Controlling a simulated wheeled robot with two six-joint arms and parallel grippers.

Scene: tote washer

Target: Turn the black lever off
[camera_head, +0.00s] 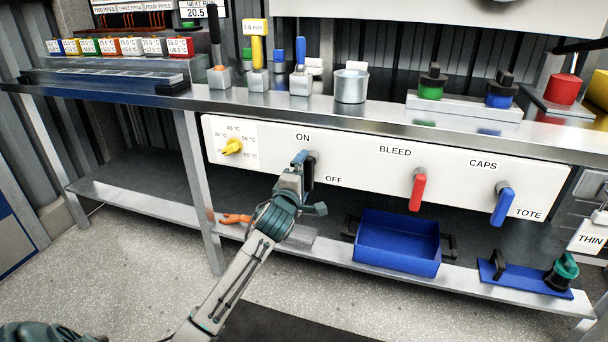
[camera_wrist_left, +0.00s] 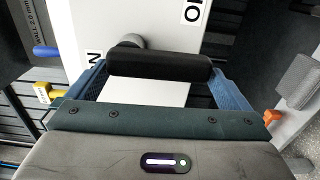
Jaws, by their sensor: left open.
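The black lever (camera_head: 309,171) is on the white control panel, between the ON label and the OFF label. It hangs downward from its pivot and is partly hidden by my left gripper (camera_head: 306,183) in the head view. In the left wrist view the black lever (camera_wrist_left: 160,66) lies lengthwise between the two blue fingers of my left gripper (camera_wrist_left: 160,83). The gripper is open, with one finger near each end of the lever. I cannot tell whether either finger touches it. My right gripper is not in view.
The panel (camera_head: 365,172) also carries a yellow temperature knob (camera_head: 232,147), a red lever (camera_head: 418,190) and a blue lever (camera_head: 502,206). A blue bin (camera_head: 397,262) stands on the lower shelf. The steel worktop above holds a metal cup (camera_head: 351,87) and several fittings.

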